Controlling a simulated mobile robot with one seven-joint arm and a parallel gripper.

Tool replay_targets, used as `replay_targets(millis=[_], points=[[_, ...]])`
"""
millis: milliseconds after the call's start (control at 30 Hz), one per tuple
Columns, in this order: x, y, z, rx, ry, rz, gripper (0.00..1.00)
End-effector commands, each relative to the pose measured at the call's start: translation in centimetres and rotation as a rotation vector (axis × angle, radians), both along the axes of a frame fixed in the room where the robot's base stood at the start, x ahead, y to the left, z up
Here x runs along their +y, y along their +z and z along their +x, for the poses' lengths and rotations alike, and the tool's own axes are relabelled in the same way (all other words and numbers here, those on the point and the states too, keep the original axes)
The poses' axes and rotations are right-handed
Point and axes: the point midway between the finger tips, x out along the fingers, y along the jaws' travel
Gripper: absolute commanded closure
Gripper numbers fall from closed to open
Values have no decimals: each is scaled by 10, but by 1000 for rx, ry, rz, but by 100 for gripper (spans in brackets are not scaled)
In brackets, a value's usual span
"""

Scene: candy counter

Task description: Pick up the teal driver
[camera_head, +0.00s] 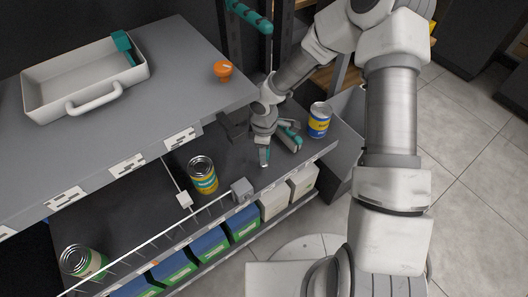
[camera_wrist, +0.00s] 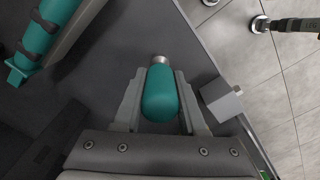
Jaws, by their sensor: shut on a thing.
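The teal driver (camera_wrist: 161,95) sits between the two fingers of my gripper (camera_wrist: 160,78) in the wrist view, its silver end pointing away from the palm. My gripper is shut on its teal body. In the head view my gripper (camera_head: 264,152) points down over the dark lower shelf, with the driver (camera_head: 264,157) showing as a small teal patch at the fingers. I cannot tell whether the driver touches the shelf.
A teal item with dark bands (camera_wrist: 48,28) lies close by on the shelf. A blue-yellow can (camera_head: 319,120) and a yellow can (camera_head: 202,176) stand either side. A grey block (camera_head: 242,189) is at the front edge. The upper counter (camera_head: 185,65) holds a white tray (camera_head: 45,95).

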Motion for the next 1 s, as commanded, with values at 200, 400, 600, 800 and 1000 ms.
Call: replay_targets(millis=[200,400,600,800,1000], points=[[0,18,0,-2,0,0,100],[-8,50,-5,-1,-1,-2,100],[-44,79,-38,1,-4,-3,100],[-72,100,-63,-1,-3,-2,100],[-85,109,-76,0,-1,0,100]])
